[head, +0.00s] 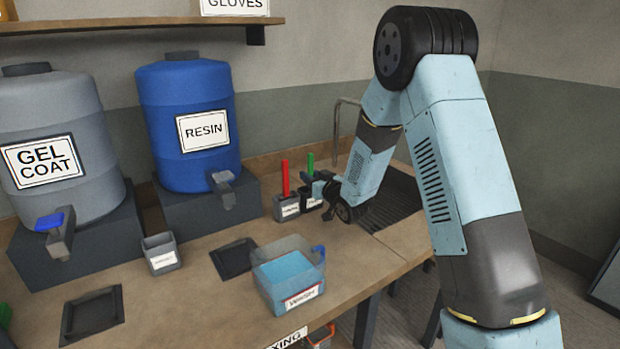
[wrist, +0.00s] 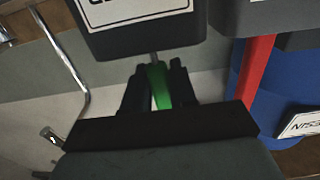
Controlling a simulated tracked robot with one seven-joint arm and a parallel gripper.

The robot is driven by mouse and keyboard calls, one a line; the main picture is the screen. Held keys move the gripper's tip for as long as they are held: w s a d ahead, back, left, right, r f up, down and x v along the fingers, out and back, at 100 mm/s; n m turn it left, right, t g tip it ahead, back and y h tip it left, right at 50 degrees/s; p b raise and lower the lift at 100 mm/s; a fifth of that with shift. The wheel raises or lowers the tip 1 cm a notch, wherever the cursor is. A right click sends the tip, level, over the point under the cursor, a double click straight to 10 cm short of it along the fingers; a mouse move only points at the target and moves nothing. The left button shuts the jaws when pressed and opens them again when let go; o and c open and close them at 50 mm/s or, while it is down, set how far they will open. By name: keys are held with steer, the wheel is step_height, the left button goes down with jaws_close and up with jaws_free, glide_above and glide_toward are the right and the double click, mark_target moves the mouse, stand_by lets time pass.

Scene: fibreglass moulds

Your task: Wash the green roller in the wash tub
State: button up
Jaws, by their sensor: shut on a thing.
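The green roller shows its green handle (head: 310,163) upright above a small dark labelled holder (head: 312,199) at the back of the bench. My gripper (head: 321,187) is beside it. In the wrist view the fingers (wrist: 158,80) are shut on the green handle (wrist: 160,88), and a thin metal rod runs from it to the holder (wrist: 135,30). The roller's head is hidden, apparently inside the holder. The wash tub (head: 265,286), a clear box with blue liquid and a WASH label, stands at the front edge of the bench, apart from my gripper.
A red-handled tool (head: 285,178) stands in a neighbouring holder (head: 287,207). A sink (head: 393,203) with a tap (head: 338,125) lies to the right. RESIN (head: 188,110) and GEL COAT (head: 60,115) drums, a small grey cup (head: 161,254) and dark trays (head: 233,258) are left.

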jaws_close()
steer(key=shift+r, duration=5.55)
